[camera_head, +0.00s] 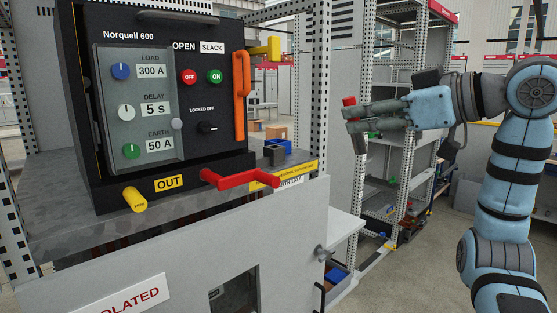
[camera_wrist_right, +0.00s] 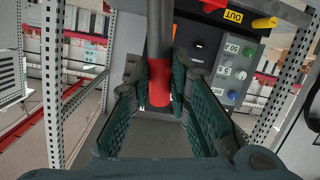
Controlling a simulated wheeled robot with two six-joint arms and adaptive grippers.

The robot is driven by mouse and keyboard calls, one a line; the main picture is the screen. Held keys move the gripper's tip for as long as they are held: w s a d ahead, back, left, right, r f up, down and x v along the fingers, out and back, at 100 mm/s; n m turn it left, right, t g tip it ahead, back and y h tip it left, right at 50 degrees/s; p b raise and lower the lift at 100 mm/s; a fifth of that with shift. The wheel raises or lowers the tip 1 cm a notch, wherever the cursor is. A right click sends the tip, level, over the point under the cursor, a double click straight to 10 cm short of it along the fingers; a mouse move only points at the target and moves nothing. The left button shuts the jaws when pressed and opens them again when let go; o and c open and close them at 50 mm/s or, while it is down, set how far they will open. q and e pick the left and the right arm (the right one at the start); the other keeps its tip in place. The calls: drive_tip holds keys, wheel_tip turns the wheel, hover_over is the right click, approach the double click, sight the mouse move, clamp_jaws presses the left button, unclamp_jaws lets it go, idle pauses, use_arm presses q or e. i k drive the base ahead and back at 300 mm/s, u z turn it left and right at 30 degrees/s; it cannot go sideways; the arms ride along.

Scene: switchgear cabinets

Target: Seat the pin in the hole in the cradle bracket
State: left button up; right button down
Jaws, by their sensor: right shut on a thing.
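The pin has a red head (camera_head: 349,101) and a grey shaft (camera_head: 359,143) that points down, slightly tilted. My right gripper (camera_head: 356,115) is shut on the pin, in the air to the right of the breaker. In the right wrist view the pin's red part (camera_wrist_right: 160,82) sits between the two fingers and its grey rod runs to the top edge. A yellow bracket (camera_head: 264,49) juts from the breaker's upper right side, and a small grey block (camera_head: 274,154) stands on the ledge. I cannot tell which is the cradle bracket, and no hole shows clearly. My left gripper is not in view.
The black breaker (camera_head: 215,115) stands on a grey ledge (camera_head: 60,220). A red handle (camera_head: 240,179) and a yellow knob (camera_head: 135,199) stick out at its front. A perforated post (camera_head: 340,90) stands between the breaker and my right gripper. Shelving lies behind the gripper.

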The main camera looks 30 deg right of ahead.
sight(274, 160)
drive_tip(key=i, duration=1)
